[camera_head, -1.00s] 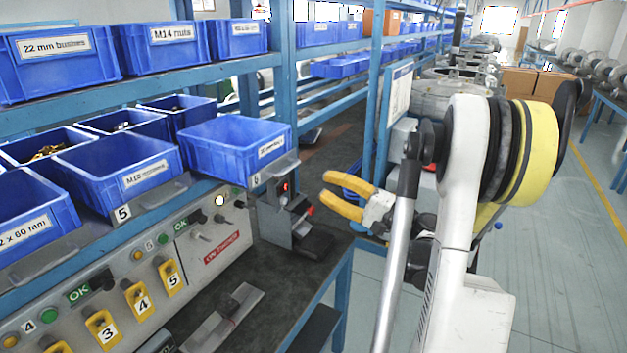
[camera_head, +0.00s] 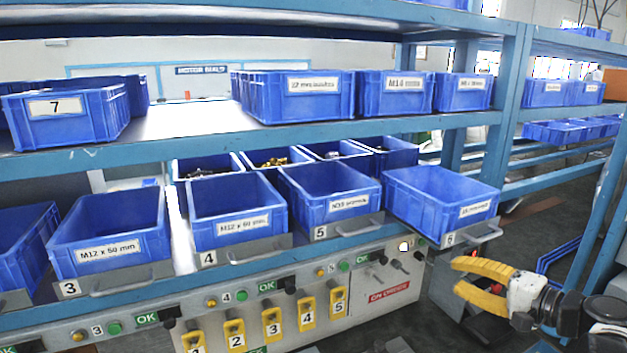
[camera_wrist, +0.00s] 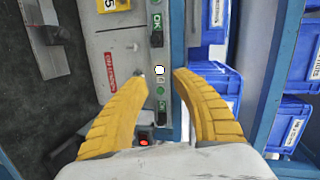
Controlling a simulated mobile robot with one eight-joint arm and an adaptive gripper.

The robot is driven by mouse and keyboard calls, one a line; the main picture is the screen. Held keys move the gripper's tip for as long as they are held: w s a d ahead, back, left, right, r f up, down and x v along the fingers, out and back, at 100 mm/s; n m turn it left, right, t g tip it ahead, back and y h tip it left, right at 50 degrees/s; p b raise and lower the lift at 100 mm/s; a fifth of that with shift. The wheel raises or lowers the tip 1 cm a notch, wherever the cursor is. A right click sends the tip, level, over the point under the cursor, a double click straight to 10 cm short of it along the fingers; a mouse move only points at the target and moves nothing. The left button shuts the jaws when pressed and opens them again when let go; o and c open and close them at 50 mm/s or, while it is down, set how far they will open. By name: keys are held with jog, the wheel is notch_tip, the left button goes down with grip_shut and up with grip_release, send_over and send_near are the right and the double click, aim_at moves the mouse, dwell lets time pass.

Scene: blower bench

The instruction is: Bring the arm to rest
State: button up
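My gripper (camera_head: 468,283) is at the lower right of the head view, in front of the right end of the bench. Its two yellow fingers are spread apart with nothing between them. In the wrist view my gripper (camera_wrist: 162,82) shows both fingers open, with the control panel (camera_wrist: 125,60) beyond them. The gripper stands clear of the blue bins in the head view; bin 6 (camera_head: 432,205) is behind and above it. Part of my arm shows at the lower right corner.
Blue bins (camera_head: 115,232) line a sloped rack above the control panel (camera_head: 375,280) with yellow numbered switches (camera_head: 272,322). A blue shelf (camera_head: 190,145) holding more bins runs above. A blue upright (camera_head: 606,205) stands at the right, near the gripper.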

jog(key=s+a+f+n+g+h, duration=0.1)
jog(key=s+a+f+n+g, duration=0.15)
jog(key=a, duration=0.45)
jog(key=s+a+f+n+g+h, duration=0.1)
jog(key=s+a+n+g, duration=0.2)
jog(key=a, duration=0.4)
jog(key=s+a+f+n+h, duration=0.2)
jog(key=s+n+h, duration=0.3)
jog(key=s, duration=0.7)
jog(key=shift+s+a+n+g, duration=0.15)
jog(key=shift+a+n+g, duration=0.2)
jog(key=shift+g, duration=0.1)
